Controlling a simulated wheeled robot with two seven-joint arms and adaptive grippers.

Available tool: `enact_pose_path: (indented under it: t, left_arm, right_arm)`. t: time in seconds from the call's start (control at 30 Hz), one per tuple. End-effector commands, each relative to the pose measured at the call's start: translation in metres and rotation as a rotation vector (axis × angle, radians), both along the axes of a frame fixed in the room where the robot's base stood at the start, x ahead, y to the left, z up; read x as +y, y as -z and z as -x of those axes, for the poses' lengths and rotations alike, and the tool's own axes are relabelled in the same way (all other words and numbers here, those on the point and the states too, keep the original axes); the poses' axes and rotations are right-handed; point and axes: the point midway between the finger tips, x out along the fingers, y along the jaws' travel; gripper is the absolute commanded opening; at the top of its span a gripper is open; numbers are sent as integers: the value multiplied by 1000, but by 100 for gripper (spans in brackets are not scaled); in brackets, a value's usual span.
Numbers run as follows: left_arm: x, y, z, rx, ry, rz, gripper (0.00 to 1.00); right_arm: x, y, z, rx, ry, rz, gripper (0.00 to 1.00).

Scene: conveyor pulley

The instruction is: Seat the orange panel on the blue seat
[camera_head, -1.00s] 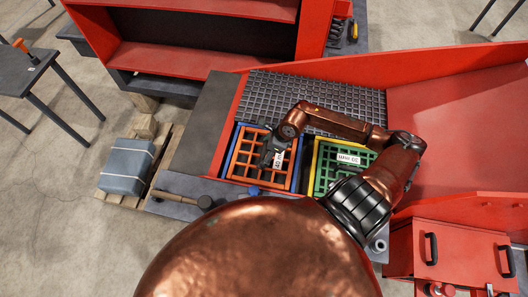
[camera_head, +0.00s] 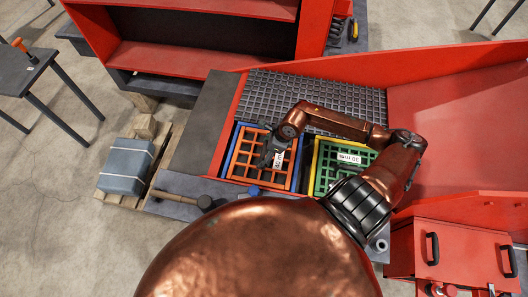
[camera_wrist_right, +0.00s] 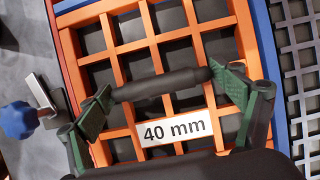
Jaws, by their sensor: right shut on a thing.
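The orange panel (camera_head: 238,160) is a square lattice with a dark cross handle and a white "40 mm" label; it also shows in the wrist view (camera_wrist_right: 152,37). It lies over the blue seat (camera_head: 298,165), whose blue rim shows around it and along its right side in the wrist view (camera_wrist_right: 270,55). I cannot tell whether the panel is fully down. My right gripper (camera_head: 270,158) is over the panel; in the wrist view its green-padded fingers (camera_wrist_right: 165,98) hold the two ends of the handle. My left gripper is not in view.
A green panel (camera_head: 322,176) in a yellow frame lies to the right, partly behind my arm. A blue knob clamp (camera_wrist_right: 20,120) is beside the seat. A mallet (camera_head: 180,198) lies at the front left. A grey grid (camera_head: 320,95) lies behind.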

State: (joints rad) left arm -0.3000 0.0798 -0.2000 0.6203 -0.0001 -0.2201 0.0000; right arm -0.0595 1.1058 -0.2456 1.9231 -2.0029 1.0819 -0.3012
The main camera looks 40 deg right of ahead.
Motion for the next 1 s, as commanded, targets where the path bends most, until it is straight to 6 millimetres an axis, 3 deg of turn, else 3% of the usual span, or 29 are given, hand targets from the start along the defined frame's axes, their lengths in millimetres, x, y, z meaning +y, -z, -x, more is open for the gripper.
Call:
enact_pose_path:
  t: [0.5, 0.53, 0.7, 1.0]
  left_arm:
    - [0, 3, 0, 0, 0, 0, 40]
    - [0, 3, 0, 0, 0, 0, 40]
    - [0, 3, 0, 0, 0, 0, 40]
    - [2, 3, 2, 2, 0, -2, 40]
  right_arm:
    - [1, 1, -2, -5, -1, -2, 29]
    - [1, 1, -2, -5, -1, -2, 89]
    - [0, 2, -1, -3, -1, -1, 100]
    - [-1, 3, 1, 3, 1, 2, 100]
